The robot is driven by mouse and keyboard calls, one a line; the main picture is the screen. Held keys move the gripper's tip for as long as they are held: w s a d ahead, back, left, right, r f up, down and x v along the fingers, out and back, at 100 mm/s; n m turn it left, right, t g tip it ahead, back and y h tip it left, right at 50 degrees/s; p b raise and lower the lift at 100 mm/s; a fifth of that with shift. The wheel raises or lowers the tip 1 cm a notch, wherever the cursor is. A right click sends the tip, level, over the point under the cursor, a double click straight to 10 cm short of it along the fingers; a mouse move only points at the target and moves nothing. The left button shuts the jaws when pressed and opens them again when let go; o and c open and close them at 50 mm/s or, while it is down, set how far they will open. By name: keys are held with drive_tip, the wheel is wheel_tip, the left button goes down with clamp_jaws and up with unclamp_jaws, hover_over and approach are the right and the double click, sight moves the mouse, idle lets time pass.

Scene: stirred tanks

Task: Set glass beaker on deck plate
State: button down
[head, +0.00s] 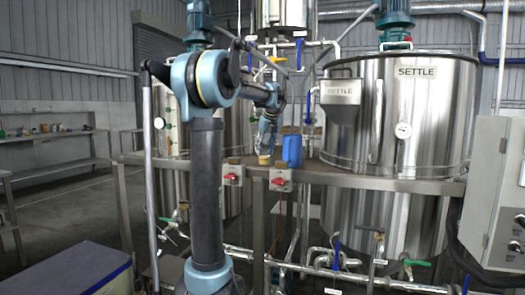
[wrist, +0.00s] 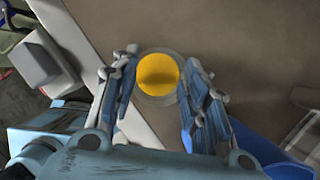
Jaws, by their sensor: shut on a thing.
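The glass beaker (wrist: 158,72), holding something yellow, sits between the fingers of my gripper (wrist: 160,82) in the wrist view. The gripper is shut on it, one finger on each side. In the head view the beaker (head: 264,160) shows as a small yellowish spot below my gripper (head: 266,148), over the front part of the deck plate. The brown deck plate (wrist: 245,40) fills much of the wrist view, with its pale edge to the left of the beaker. I cannot tell whether the beaker's base touches the plate.
A blue container (head: 291,150) stands just right of the beaker; its blue side also shows in the wrist view (wrist: 258,143). Switch boxes with red handles (head: 281,180) hang on the deck's front edge.

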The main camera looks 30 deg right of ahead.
drive_tip(key=c, duration=0.9)
unclamp_jaws()
drive_tip(key=shift+c, duration=0.2)
drive_tip(key=v, duration=1.2)
drive_tip(key=s+a+f+n, duration=0.2)
drive_tip(key=a+f+n, duration=0.35)
drive_tip(key=a, duration=0.35)
drive_tip(key=s+a+f+n+g, duration=0.1)
drive_tip(key=s+a+f+n, duration=0.1)
drive_tip(key=a+f+n, duration=0.55)
drive_tip(key=s+a+f+n, duration=0.2)
drive_tip(key=a+f+n, duration=0.15)
drive_tip(key=a, duration=0.75)
drive_tip(key=s+a+f+n, duration=0.5)
drive_tip(key=s+f+n, duration=0.1)
drive_tip(key=f+n, duration=0.1)
drive_tip(key=s+a+f+n, duration=0.5)
drive_tip(key=s+f+n, duration=0.1)
drive_tip(key=f, duration=0.4)
drive_tip(key=s+a+f+n+g, duration=0.1)
drive_tip(key=s+a+f+n, duration=0.4)
drive_tip(key=s+f+n, duration=0.2)
wheel_tip(320, 180, down, 2)
drive_tip(key=shift+a+f+n, duration=0.2)
drive_tip(key=shift+a+n, duration=0.1)
drive_tip(key=shift+n, duration=0.05)
